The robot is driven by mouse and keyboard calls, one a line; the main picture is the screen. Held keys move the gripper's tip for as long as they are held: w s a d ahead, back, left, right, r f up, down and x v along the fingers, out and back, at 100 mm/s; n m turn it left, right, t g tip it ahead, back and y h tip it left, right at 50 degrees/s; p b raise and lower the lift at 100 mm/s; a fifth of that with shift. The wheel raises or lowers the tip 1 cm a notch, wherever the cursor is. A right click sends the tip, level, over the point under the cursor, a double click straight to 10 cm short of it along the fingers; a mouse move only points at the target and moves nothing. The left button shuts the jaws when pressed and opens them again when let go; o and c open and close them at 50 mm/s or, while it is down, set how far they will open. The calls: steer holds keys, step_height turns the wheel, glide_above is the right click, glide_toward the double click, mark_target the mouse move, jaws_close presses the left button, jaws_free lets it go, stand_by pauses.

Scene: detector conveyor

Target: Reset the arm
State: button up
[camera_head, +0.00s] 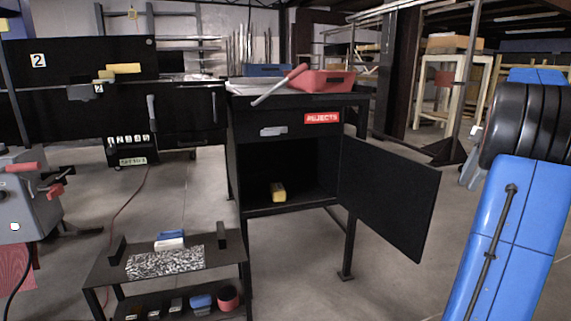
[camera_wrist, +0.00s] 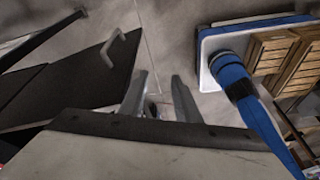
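My gripper (camera_wrist: 158,92) shows in the wrist view with its two grey fingers apart and nothing seen between them. The grey floor lies beyond the fingertips. To the left of the fingers is a dark panel with a grey handle (camera_wrist: 112,47). In the head view my blue arm (camera_head: 510,230) stands at the right edge, and my gripper is out of that view. The black rejects cabinet (camera_head: 285,128) stands in the middle with its door (camera_head: 388,195) swung open to the right. A yellow block (camera_head: 278,192) sits inside it.
A red tray (camera_head: 325,82) and a red-handled tool (camera_head: 280,85) lie on the cabinet top. A low black bench (camera_head: 205,255) stands in front, with several small items on it and its shelf. A grey machine (camera_head: 25,195) is at far left. Floor shows between door and arm.

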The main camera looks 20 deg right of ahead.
steer(key=a+f+m+h, duration=0.3)
steer(key=a+m, duration=0.3)
steer(key=a, duration=2.2)
steer(key=s+a+f+m+t, duration=0.4)
steer(key=s+a+f+m, duration=0.4)
steer(key=s+a+f, duration=0.5)
steer(key=s+a, duration=0.2)
steer(key=a, duration=0.2)
steer(key=shift+s+a+f+h, duration=0.15)
steer(key=shift+s+f+h, duration=0.15)
steer(key=shift+h, duration=0.1)
